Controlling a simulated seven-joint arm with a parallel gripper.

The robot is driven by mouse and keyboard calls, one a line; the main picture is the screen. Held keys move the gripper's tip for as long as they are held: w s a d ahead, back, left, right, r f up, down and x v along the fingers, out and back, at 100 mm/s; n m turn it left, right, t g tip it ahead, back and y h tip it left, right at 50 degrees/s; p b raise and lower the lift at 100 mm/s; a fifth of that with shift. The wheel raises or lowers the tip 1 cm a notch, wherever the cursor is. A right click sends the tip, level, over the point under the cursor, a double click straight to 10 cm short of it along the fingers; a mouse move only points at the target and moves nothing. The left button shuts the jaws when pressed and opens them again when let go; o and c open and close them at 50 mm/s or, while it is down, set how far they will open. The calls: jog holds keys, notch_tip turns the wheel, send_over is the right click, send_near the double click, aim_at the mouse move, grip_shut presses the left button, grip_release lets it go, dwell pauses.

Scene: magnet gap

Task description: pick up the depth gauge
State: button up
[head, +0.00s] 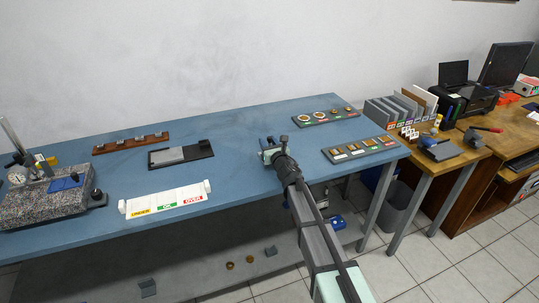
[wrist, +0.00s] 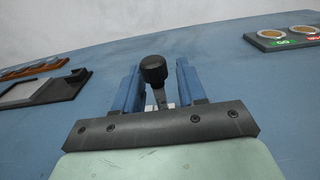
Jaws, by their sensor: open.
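A small tool with a round black knob (wrist: 153,69) on a thin metal stem stands between my fingers in the wrist view; it looks like the depth gauge, though its lower part is hidden behind the gripper's dark front plate. My gripper (wrist: 158,88) is open, with one blue finger on each side of the stem and a gap visible beside it. In the head view my gripper (head: 271,151) is low over the right-middle of the blue table (head: 240,125), and the tool is mostly hidden there by the gripper and wrist.
A black tray with a grey plate (head: 181,154) and a white UNDER/OK/OVER rack (head: 165,200) lie to the left. A granite stand with a dial (head: 45,202) is at far left. Table around the gripper is clear.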

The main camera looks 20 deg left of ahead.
aim_at(269, 137)
jog(key=shift+w+a, duration=0.1)
jog(key=shift+a, duration=0.05)
grip_shut()
jog(key=shift+r, duration=0.1)
dwell(0.4)
jog(key=shift+s+d+r, duration=0.15)
jog(key=shift+d+r, duration=0.05)
jog(key=shift+r, duration=0.85)
jog(key=shift+s+d+r, duration=0.15)
jog(key=shift+s+r, duration=0.05)
jog(key=shift+r, duration=0.8)
jog(key=shift+s+d+r, duration=0.15)
jog(key=shift+d+r, duration=0.05)
jog(key=shift+r, duration=0.85)
